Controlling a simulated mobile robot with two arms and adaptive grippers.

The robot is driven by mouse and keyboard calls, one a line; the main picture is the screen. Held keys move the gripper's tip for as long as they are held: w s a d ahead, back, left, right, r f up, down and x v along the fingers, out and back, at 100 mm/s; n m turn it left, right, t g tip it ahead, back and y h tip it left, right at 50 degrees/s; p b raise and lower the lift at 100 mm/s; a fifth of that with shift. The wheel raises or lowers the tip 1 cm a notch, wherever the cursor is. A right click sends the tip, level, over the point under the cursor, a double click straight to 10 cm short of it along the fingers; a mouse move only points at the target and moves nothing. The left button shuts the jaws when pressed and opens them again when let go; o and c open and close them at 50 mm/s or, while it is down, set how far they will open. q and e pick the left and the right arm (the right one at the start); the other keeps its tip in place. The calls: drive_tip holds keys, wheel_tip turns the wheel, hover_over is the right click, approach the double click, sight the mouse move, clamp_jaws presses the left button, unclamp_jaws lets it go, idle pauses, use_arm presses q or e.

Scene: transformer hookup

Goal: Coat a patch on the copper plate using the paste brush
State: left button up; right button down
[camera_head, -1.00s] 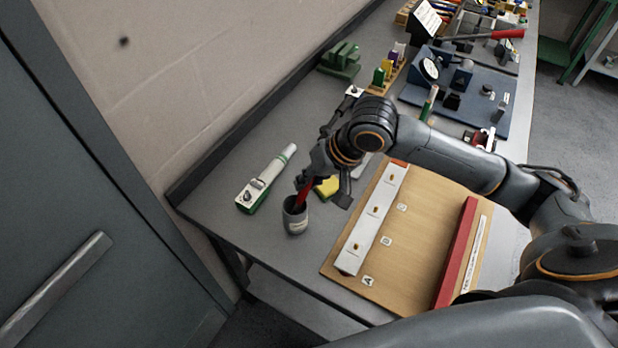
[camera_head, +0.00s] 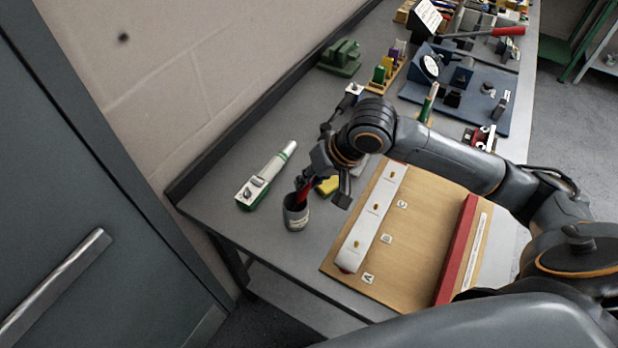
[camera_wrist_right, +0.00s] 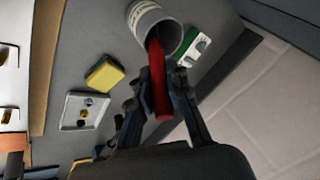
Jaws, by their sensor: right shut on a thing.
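My right gripper (camera_head: 312,179) is shut on the red handle of the paste brush (camera_head: 302,191). The brush's lower end is inside the grey paste pot (camera_head: 295,216), which stands near the bench's front left edge. In the right wrist view the red handle (camera_wrist_right: 158,80) runs between the fingers (camera_wrist_right: 161,100) into the mouth of the pot (camera_wrist_right: 150,25). The bristles and any paste are hidden inside the pot. I cannot clearly pick out the copper plate. My left gripper is not in view.
A wooden board (camera_head: 412,245) with a pale strip (camera_head: 372,215) and a red bar (camera_head: 456,250) lies right of the pot. A yellow block (camera_wrist_right: 104,74) and a small tray (camera_wrist_right: 80,112) lie near the gripper.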

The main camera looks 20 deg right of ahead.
drive_tip(key=shift+s+f+p, duration=0.1)
drive_tip(key=shift+f+p, duration=0.1)
drive_tip(key=shift+p, duration=0.4)
idle(1.9)
wheel_tip(320, 180, up, 7)
drive_tip(key=p, duration=0.9)
drive_tip(key=shift+r, duration=0.15)
idle(0.8)
